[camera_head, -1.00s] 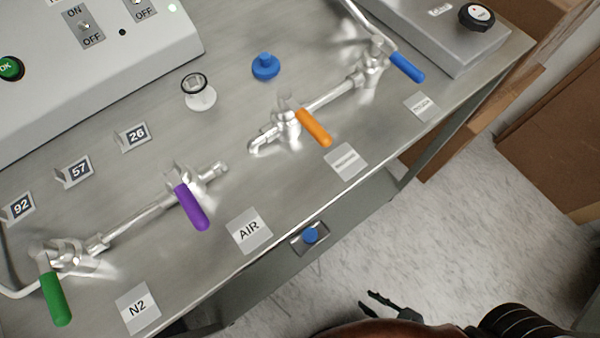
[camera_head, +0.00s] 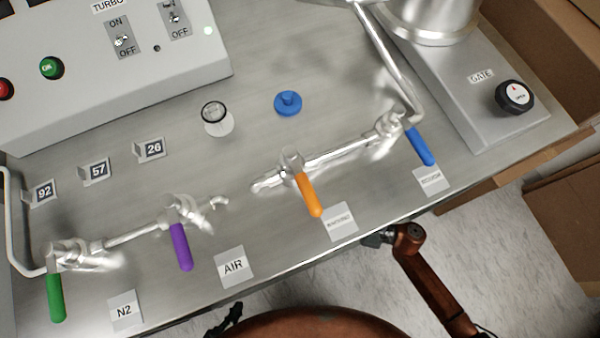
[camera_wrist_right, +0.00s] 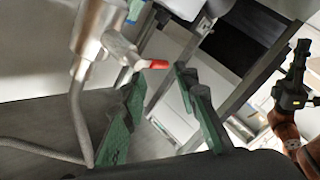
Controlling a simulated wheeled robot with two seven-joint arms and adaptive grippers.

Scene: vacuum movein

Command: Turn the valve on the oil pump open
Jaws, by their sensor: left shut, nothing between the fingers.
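In the right wrist view, a silver valve body (camera_wrist_right: 90,40) on a pipe carries a lever with a red tip (camera_wrist_right: 153,64). My right gripper (camera_wrist_right: 159,75) is open, with its dark green fingers apart. The red tip shows between the fingertips; I cannot tell whether they touch it. No clear pump body shows. In the head view my left gripper (camera_head: 232,315) is at the bottom edge in front of the table, shut and empty. It also shows in the right wrist view (camera_wrist_right: 298,65) at the right, pointing up.
The steel table (camera_head: 290,235) bears valves with green (camera_head: 56,298), purple (camera_head: 181,247), orange (camera_head: 308,195) and blue (camera_head: 420,146) handles. A control box (camera_head: 110,75) with switches stands at the back left. My right arm passes by the table's front edge. Cardboard boxes stand at the right.

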